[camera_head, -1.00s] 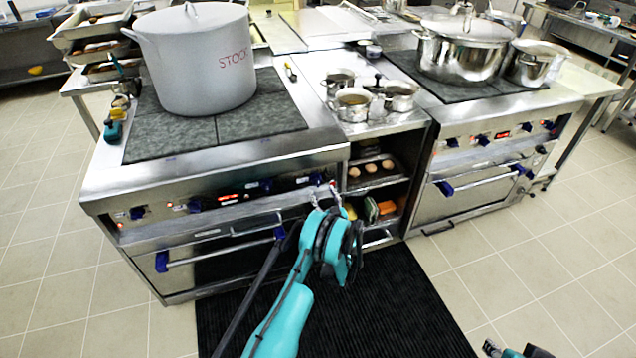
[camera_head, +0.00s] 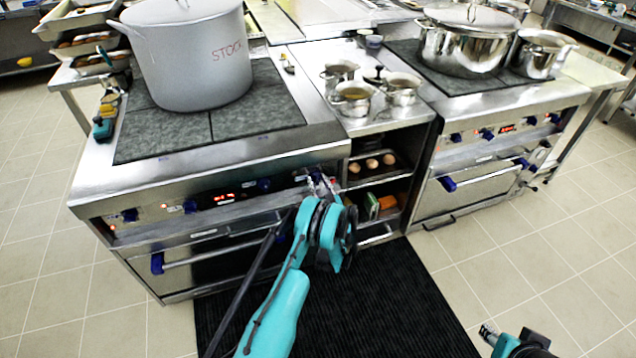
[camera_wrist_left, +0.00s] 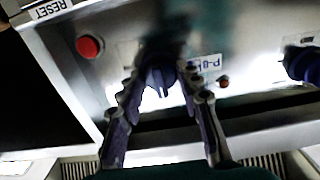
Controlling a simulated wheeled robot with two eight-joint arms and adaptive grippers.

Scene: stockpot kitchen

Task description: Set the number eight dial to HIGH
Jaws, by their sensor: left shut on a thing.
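My left gripper (camera_head: 322,186) is at the right end of the left stove's front panel (camera_head: 165,210). In the left wrist view my left gripper (camera_wrist_left: 160,100) has its two fingers on either side of a dark blue dial (camera_wrist_left: 160,80), shut on it. A label (camera_wrist_left: 205,64) beside this dial seems to begin with "P-0", partly blurred. The dial's pointer faces down in the wrist view; its setting cannot be read. In the head view the fingers mostly hide this dial. My right gripper (camera_head: 490,335) is at the bottom right, away from the stoves; its opening is unclear.
A red button (camera_wrist_left: 90,46) near a RESET label and another blue dial (camera_wrist_left: 304,64) flank the held dial. Below the panel is an oven handle (camera_head: 215,247). A large stock pot (camera_head: 190,60) stands on the stove. Shelves with eggs (camera_head: 372,164) are to the right.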

